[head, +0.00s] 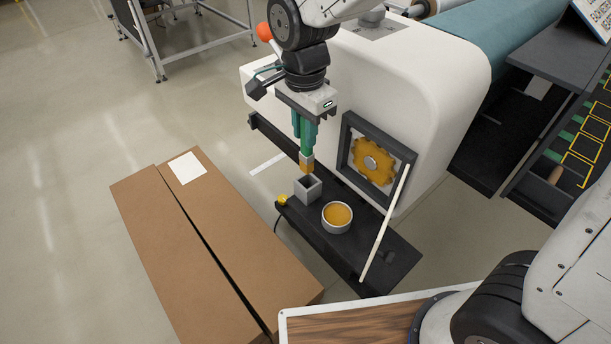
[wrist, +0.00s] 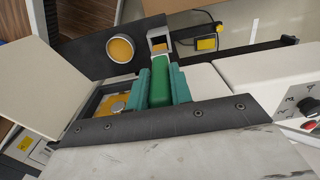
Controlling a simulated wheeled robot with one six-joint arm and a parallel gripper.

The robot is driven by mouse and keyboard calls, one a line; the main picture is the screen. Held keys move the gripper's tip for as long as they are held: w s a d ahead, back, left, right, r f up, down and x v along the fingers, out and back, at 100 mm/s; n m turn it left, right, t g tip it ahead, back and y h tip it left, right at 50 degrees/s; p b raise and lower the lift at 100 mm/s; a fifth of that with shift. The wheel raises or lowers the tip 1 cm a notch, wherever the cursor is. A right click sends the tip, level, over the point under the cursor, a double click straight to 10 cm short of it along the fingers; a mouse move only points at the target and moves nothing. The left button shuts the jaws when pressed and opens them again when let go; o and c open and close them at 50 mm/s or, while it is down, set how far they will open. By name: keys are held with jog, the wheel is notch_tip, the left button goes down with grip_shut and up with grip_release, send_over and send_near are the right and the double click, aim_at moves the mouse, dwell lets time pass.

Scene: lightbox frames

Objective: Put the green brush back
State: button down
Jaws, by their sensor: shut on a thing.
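My gripper (head: 305,143), with teal fingers, is shut on the green brush (wrist: 160,82). The brush hangs about upright, with its pale yellow bristle end (head: 306,161) pointing down. Below it is an open-topped grey square holder (head: 309,190), which also shows in the wrist view (wrist: 157,36). The bristle end is just over the holder's opening; I cannot tell whether it has entered. Much of the brush handle is hidden between the fingers in the head view.
A round cup of orange-yellow paste (head: 337,216) stands beside the holder on the black shelf (head: 378,274). A yellow gear (head: 372,162) sits in a dark frame behind, with a pale rod (head: 384,226) leaning there. A small yellow part (head: 282,200) is at the shelf's left edge. A cardboard box (head: 226,252) lies left.

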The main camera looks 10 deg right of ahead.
aim_at(306, 163)
notch_tip(306, 163, down, 9)
jog(key=shift+d+f, duration=0.1)
jog(key=shift+d, duration=0.05)
dwell(0.4)
jog(key=c, duration=1.3)
grip_release()
jog(key=shift+o, duration=0.2)
notch_tip(306, 163, up, 12)
jog(key=shift+s+r, duration=0.1)
